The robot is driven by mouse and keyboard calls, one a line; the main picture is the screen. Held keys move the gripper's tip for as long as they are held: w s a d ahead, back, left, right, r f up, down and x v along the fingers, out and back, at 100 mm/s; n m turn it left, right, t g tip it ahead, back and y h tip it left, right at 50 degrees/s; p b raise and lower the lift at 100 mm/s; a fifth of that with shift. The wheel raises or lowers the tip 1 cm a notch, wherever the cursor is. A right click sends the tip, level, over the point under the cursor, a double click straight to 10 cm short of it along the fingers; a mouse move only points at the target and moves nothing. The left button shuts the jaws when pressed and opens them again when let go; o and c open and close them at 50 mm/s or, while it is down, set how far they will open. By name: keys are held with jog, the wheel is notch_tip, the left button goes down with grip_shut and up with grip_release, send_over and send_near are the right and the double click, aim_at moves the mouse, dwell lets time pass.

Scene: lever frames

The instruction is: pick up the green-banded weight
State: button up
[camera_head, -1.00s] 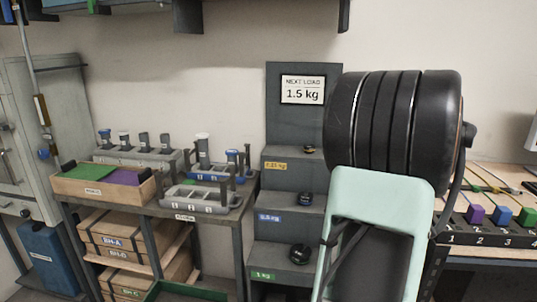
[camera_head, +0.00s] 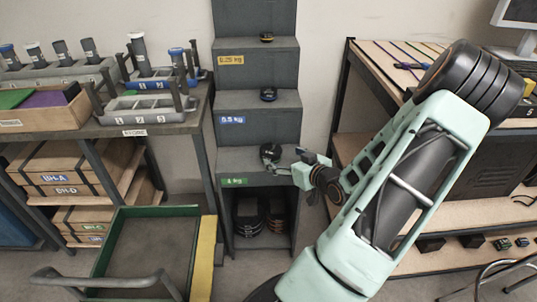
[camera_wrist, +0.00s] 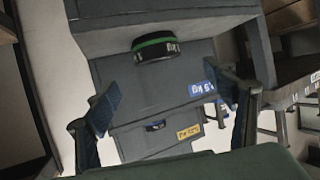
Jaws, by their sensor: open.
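The green-banded weight (camera_wrist: 156,47) is a dark round disc with a green band around it in the wrist view. It sits on the lowest step, the one with the green 1 kg label (camera_head: 232,181), and shows as a dark disc in the head view (camera_head: 269,153). My gripper (camera_wrist: 175,100) is open and empty, its two dark fingers wide apart. The weight lies beyond the fingers, between their lines, touching neither as far as I can tell. In the head view my gripper (camera_head: 288,171) is just right of the weight, at the step's front.
The grey stepped stand (camera_head: 256,75) holds smaller weights on the 0.5 kg (camera_head: 268,94) and 0.25 kg (camera_head: 266,37) steps. Dark discs (camera_head: 262,222) are stacked in the opening below. A green-edged cart (camera_head: 150,250) stands left; a wooden-topped bench (camera_head: 377,55) stands right.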

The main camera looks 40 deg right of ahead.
aim_at(269, 149)
jog(key=b+x, duration=0.3)
jog(key=x, duration=0.7)
jog(key=shift+d, duration=0.2)
grip_shut()
jog(key=shift+r, duration=0.15)
